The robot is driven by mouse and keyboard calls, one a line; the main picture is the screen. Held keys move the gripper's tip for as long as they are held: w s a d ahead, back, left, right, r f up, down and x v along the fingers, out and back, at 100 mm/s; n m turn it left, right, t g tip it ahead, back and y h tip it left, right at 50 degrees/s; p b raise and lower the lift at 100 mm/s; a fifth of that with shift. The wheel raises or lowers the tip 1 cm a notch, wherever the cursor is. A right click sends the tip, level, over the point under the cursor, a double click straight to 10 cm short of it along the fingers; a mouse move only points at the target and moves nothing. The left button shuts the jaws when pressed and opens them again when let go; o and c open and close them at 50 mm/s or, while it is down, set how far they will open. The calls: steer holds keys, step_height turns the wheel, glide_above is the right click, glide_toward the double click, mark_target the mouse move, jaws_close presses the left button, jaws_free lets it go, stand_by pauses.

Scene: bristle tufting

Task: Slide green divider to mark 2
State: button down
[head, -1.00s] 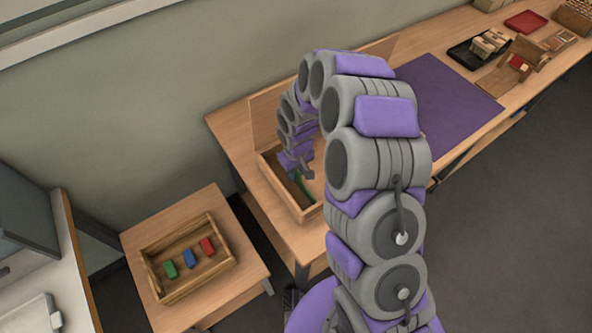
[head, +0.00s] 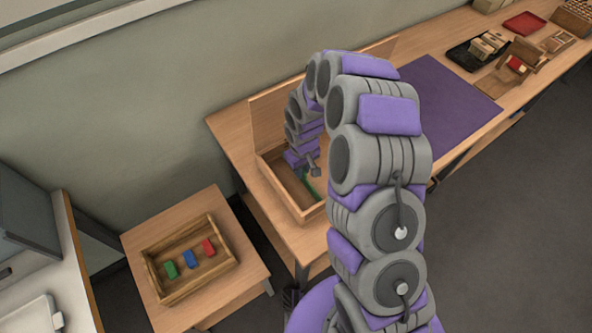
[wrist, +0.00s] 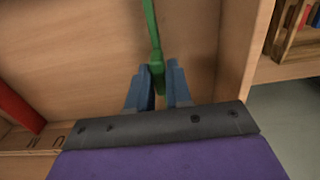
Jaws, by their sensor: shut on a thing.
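The green divider (head: 309,187) stands inside the open wooden box on the bench. It shows in the wrist view (wrist: 151,28) as a thin green strip running away from me, with a knob at its near end. My gripper (head: 314,172) is over the box; in the wrist view its blue fingers (wrist: 158,80) are shut on that knob. Dark marks (wrist: 35,142) show on the box's near edge to the left of my gripper, too unclear to read surely. A red divider (wrist: 16,106) lies at the left in the wrist view.
The wooden box (head: 285,193) has its lid raised at the back. A wooden tray (head: 196,286) with green, blue and red blocks stands on a lower table at left. A purple mat (head: 450,105) lies to the right of my arm. The wrist view shows bare box floor left of the divider.

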steer(key=shift+w+d, duration=0.55)
steer(key=shift+d, duration=0.3)
steer(key=c, duration=1.1)
jaws_free()
steer(key=shift+a, duration=0.1)
step_height(320, 180, up, 17)
steer(key=p, duration=0.2)
steer(key=shift+r+p, duration=0.1)
steer(key=shift+p, duration=0.3)
